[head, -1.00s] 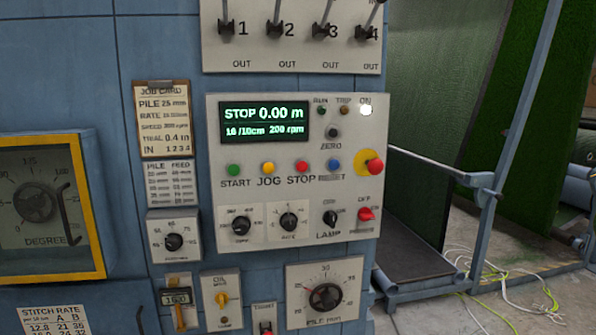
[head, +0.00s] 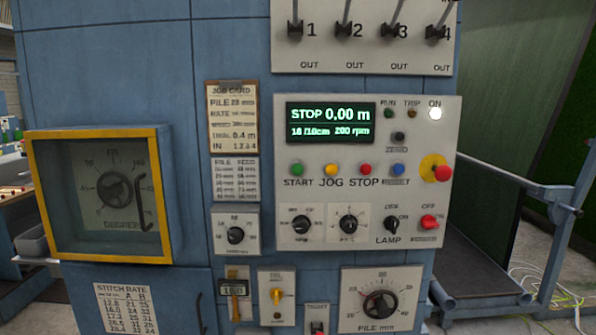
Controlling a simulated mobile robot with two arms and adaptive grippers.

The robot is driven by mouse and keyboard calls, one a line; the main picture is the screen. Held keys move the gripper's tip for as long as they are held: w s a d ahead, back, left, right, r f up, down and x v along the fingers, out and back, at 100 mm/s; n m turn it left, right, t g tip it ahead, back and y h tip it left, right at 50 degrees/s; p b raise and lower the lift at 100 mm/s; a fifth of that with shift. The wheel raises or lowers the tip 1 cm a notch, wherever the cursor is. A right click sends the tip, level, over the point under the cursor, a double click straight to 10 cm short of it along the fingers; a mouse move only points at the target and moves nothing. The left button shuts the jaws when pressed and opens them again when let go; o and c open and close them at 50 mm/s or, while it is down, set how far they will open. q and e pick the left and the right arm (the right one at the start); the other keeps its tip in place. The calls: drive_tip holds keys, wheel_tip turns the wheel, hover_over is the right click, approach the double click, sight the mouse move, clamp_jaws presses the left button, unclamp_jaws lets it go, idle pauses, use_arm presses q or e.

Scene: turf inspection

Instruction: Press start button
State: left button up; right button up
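The green start button (head: 297,169) sits at the left end of a row of buttons on the pale control panel (head: 420,130), above the label START. Beside it are the yellow jog button (head: 331,170), the red stop button (head: 365,170) and the blue reset button (head: 398,170). The display (head: 331,122) reads STOP 0.00 m, 16/10cm, 200 rpm. The white ON lamp (head: 435,113) is lit. Neither of my grippers is in view.
A red emergency knob (head: 442,173) on a yellow disc juts out at the panel's right. A yellow-framed window box (head: 165,195) protrudes at left. Numbered levers (head: 352,30) are above. A blue railed frame (head: 540,200) stands at right, with cables on the floor.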

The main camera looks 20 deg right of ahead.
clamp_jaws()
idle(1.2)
